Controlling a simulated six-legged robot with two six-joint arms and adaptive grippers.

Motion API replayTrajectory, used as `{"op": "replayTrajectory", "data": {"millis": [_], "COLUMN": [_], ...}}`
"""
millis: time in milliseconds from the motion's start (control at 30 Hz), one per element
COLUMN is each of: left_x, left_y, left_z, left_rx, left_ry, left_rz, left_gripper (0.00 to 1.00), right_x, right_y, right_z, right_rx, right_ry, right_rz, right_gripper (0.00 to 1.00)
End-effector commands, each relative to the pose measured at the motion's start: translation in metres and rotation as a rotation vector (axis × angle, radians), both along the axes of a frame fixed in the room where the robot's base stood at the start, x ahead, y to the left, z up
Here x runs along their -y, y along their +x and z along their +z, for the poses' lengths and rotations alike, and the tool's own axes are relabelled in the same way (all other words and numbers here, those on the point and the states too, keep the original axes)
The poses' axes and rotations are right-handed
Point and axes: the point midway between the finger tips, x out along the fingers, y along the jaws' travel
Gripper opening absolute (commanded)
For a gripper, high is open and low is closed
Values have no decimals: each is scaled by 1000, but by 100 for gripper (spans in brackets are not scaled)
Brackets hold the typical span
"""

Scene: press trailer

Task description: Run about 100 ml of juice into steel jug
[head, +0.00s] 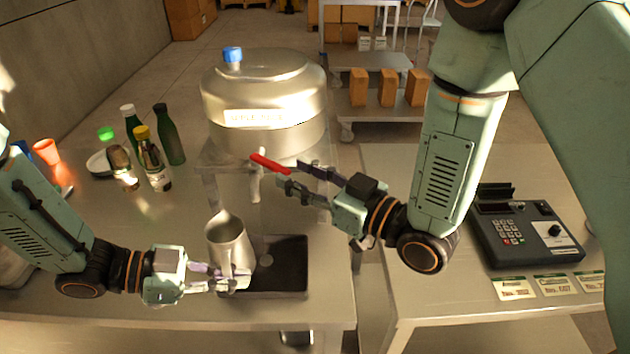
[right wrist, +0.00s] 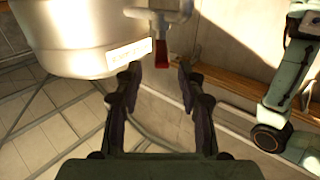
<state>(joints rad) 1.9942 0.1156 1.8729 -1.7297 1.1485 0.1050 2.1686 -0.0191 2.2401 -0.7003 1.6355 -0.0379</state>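The steel tank (head: 265,90) with a blue cap stands on a stand at the back of the table. Its tap (head: 257,187) has a red lever (head: 268,163) pointing up and left. The steel jug (head: 226,238) is below the tap, at the left part of the black drip tray (head: 290,268). My left gripper (head: 240,280) is shut on the jug's handle, low at its front. My right gripper (head: 287,173) is open beside the lever. In the right wrist view the red lever (right wrist: 162,50) shows just beyond the gap between the fingertips (right wrist: 160,72). No juice stream shows; the jug's inside is hidden.
Several bottles (head: 150,160) and cups stand at the left on the table. A black payment terminal (head: 520,230) and price cards (head: 552,286) lie on the right table. A shelf cart with cartons (head: 388,90) stands behind.

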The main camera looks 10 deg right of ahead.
Motion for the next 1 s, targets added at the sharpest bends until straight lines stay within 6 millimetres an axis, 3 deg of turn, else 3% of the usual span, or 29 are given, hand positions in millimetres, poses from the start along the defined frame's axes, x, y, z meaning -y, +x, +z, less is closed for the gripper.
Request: {"op": "replayTrajectory", "data": {"millis": [267, 667, 867, 1000], "left_x": [0, 0, 0, 0], "left_y": [0, 0, 0, 0], "left_z": [0, 0, 0, 0], "left_rx": [1, 1, 1, 1], "left_ry": [-1, -1, -1, -1], "left_rz": [1, 1, 1, 1], "left_gripper": [0, 0, 0, 0], "right_x": [17, 20, 25, 41], "right_y": [-18, -23, -26, -1], "right_z": [0, 0, -14, -22], "right_rx": [-1, 1, -32, 24], "right_ry": [1, 0, 9, 32], "right_rz": [-3, 1, -15, -26], "right_gripper": [40, 40, 24, 12]}}
